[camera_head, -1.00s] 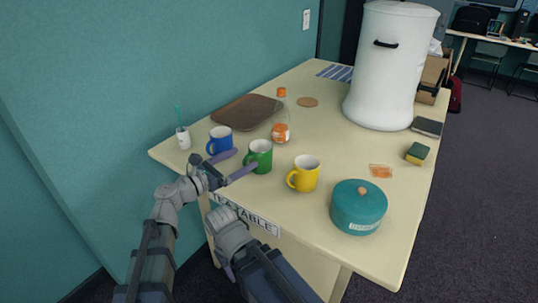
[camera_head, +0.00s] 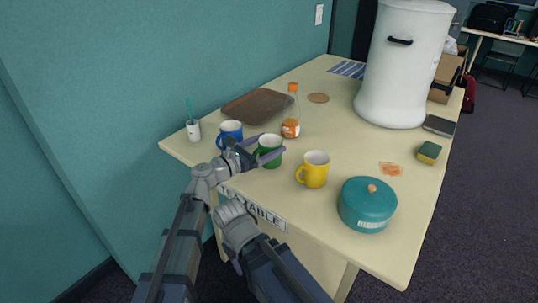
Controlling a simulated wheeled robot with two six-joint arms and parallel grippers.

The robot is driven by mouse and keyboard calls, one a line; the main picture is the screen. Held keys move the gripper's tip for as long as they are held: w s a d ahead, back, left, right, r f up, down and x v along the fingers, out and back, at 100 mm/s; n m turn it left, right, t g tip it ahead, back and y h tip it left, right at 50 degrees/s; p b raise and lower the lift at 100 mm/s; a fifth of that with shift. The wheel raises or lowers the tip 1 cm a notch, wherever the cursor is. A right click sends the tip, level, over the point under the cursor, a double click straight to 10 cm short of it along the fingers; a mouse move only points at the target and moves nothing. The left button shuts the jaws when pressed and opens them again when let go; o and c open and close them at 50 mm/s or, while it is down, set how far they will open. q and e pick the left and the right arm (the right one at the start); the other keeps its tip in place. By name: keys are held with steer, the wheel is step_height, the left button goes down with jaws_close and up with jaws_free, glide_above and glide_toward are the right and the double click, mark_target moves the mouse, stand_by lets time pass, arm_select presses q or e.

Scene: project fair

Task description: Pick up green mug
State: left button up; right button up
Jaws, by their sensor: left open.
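The green mug (camera_head: 269,160) stands upright near the table's front left edge, between the blue mug (camera_head: 230,129) and the yellow mug (camera_head: 316,174). My left gripper (camera_head: 267,147) is open at the green mug. One purple finger passes behind its left side and the other crosses over its front, hiding part of it. I cannot tell whether the fingers touch it. My right arm hangs low before the table's front edge; its gripper's fingers cannot be made out clearly.
An orange-capped bottle (camera_head: 291,122) stands close behind the green mug. A brown tray (camera_head: 248,107) lies at the back left. A teal pot (camera_head: 367,217) stands front right. A large white container (camera_head: 398,87) stands behind. The table (camera_head: 340,140) is clear in the middle.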

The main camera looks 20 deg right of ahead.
arm_select(q)
steer(key=shift+w+d, duration=0.2)
steer(key=shift+d, duration=0.1)
steer(key=c, duration=1.3)
